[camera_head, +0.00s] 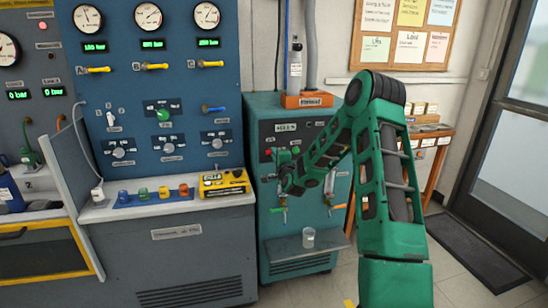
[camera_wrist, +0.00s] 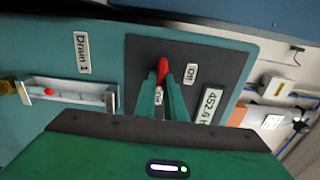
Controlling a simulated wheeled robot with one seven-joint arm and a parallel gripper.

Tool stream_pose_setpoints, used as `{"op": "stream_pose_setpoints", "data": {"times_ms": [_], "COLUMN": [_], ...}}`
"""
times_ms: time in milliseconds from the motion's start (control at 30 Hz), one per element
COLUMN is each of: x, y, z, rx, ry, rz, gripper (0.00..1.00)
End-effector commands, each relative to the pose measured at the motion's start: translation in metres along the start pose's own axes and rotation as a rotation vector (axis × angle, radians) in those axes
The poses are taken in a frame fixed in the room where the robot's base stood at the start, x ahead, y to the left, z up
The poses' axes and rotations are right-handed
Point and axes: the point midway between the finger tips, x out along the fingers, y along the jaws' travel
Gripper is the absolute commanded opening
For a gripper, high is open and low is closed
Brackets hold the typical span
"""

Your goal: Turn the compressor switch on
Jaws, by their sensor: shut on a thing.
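The compressor switch is a small red lever (camera_wrist: 162,70) on a dark panel (camera_wrist: 140,55) of the teal compressor cabinet (camera_head: 260,115). In the wrist view, my gripper (camera_wrist: 164,80) is shut on the lever, with its two green fingertips on either side. An "Off" label (camera_wrist: 191,74) is right of the lever, and an "On" label (camera_wrist: 157,95) is partly hidden by the fingers. I cannot tell which setting the lever is at. In the head view, my gripper (camera_head: 283,165) is at the cabinet's front, and my arm hides part of the panel.
A lit display (camera_wrist: 212,105) and a "Drain 1" label (camera_wrist: 82,52) flank the switch. A drain valve with a red part (camera_wrist: 49,92) is nearby. A clear cup (camera_head: 308,238) stands on the cabinet's lower shelf. The blue gauge bench (camera_head: 150,215) stands left.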

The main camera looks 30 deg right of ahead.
Motion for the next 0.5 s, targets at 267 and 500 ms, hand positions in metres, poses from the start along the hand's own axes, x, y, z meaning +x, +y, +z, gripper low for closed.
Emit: {"op": "stream_pose_setpoints", "data": {"times_ms": [267, 500], "x": [-0.001, -0.0016], "y": [0.0034, 0.002], "z": [-0.0029, -0.0013], "rx": [-0.003, -0.002], "ry": [0.004, 0.001], "rz": [0.006, 0.004], "gripper": [0.29, 0.29]}}
